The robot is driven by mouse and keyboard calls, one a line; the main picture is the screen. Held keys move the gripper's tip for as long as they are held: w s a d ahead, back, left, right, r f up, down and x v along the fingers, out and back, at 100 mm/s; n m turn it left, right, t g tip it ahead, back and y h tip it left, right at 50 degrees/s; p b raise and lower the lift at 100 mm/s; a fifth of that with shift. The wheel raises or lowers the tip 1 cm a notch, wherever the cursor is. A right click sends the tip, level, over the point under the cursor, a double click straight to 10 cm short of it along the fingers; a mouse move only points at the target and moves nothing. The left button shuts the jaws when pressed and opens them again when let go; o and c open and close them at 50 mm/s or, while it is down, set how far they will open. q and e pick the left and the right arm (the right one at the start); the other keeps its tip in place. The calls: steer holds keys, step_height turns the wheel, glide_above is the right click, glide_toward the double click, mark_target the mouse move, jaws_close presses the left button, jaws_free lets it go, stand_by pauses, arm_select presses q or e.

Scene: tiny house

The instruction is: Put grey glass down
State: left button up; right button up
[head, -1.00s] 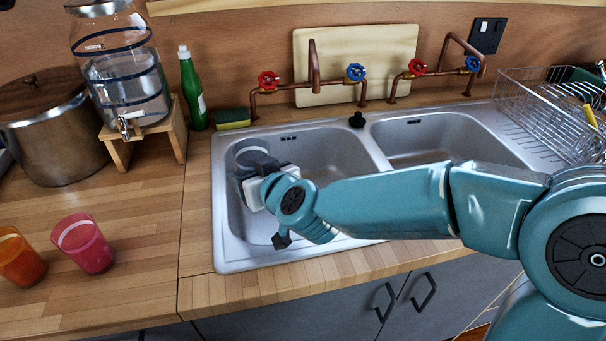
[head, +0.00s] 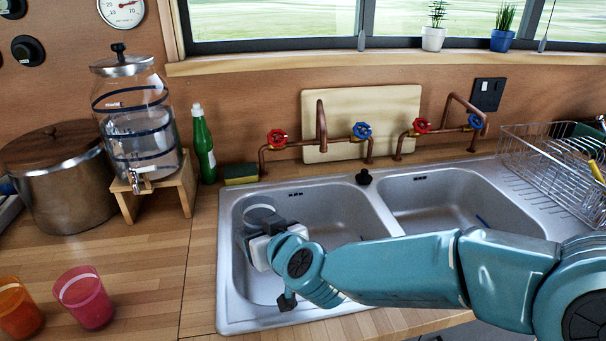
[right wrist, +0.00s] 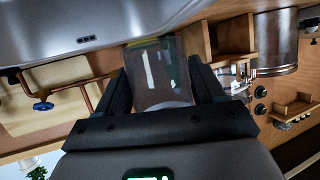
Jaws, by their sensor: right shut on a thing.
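The grey glass (head: 262,214) shows in the head view over the left part of the left sink basin (head: 335,215). My right gripper (head: 258,240) is shut on it. The gripper's wrist hides part of the glass. In the right wrist view the see-through grey glass (right wrist: 160,75) sits between the two dark fingers of my right gripper (right wrist: 160,90). I cannot tell whether the glass touches the basin. My left gripper is not in view.
A pink cup (head: 86,300) and an orange cup (head: 18,308) stand on the wooden counter (head: 145,265) at left. A green bottle (head: 203,145) and a sponge (head: 241,174) stand behind the sink. Copper taps (head: 320,130) rise behind the basins. A dish rack (head: 560,165) is at right.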

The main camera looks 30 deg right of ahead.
stand_by(0.6)
steer(key=s+d+f+m+h+p, duration=0.1)
steer(key=s+d+p, duration=0.3)
steer(key=p, duration=0.4)
steer(key=shift+s+f, duration=0.25)
steer(key=shift+s, duration=0.55)
